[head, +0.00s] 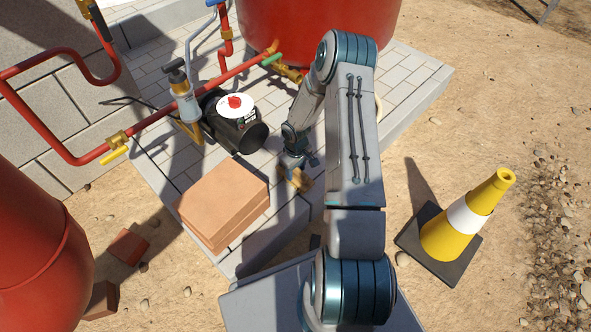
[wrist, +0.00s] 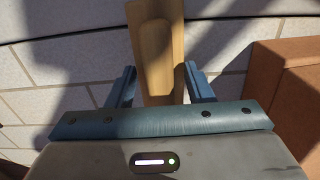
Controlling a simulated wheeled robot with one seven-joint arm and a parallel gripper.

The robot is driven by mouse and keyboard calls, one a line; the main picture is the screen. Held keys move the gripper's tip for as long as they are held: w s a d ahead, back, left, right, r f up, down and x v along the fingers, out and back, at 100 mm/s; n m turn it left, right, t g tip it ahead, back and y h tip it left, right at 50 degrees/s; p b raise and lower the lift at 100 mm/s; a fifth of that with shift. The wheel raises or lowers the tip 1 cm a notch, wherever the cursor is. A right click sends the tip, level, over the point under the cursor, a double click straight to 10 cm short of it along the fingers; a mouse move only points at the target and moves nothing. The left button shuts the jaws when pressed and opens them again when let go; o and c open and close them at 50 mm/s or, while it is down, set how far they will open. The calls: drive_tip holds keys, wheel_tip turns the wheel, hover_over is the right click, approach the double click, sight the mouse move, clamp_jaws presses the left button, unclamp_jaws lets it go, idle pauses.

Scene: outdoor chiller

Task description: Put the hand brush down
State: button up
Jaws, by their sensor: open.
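The hand brush (head: 298,179) is a light wooden piece on the grey paved slab, right of the brick stack in the head view. In the wrist view the wooden brush (wrist: 156,55) lies lengthwise between my fingers. My gripper (wrist: 160,88) is open, with one blue finger on each side of the brush and a gap visible beside it. In the head view my gripper (head: 300,163) is low over the slab at the brush. The bristles and the far end of the brush are hidden.
A stack of orange bricks (head: 222,200) stands close left of the brush. A black pump (head: 235,130) and red pipes (head: 60,125) stand behind it. A red tank (head: 320,25) is at the back. A yellow cone (head: 450,232) stands on sand at right.

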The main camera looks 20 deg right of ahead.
wheel_tip(320, 180, up, 22)
drive_tip(key=s+a+h+p, duration=0.1)
drive_tip(key=s+p, duration=0.1)
drive_tip(key=p, duration=0.3)
drive_tip(key=s+a+r+m, duration=0.1)
drive_tip(key=s+a+r, duration=0.2)
drive_tip(key=s+r, duration=0.4)
drive_tip(key=s+a+r+m, duration=0.1)
drive_tip(key=s+a+r, duration=0.3)
drive_tip(key=s+r, duration=0.3)
drive_tip(key=s+a+r+m+t+y, duration=0.1)
drive_tip(key=s+a+r+m, duration=0.1)
drive_tip(key=s+r, duration=0.5)
drive_tip(key=shift+s+a, duration=0.5)
drive_tip(key=shift+a, duration=0.3)
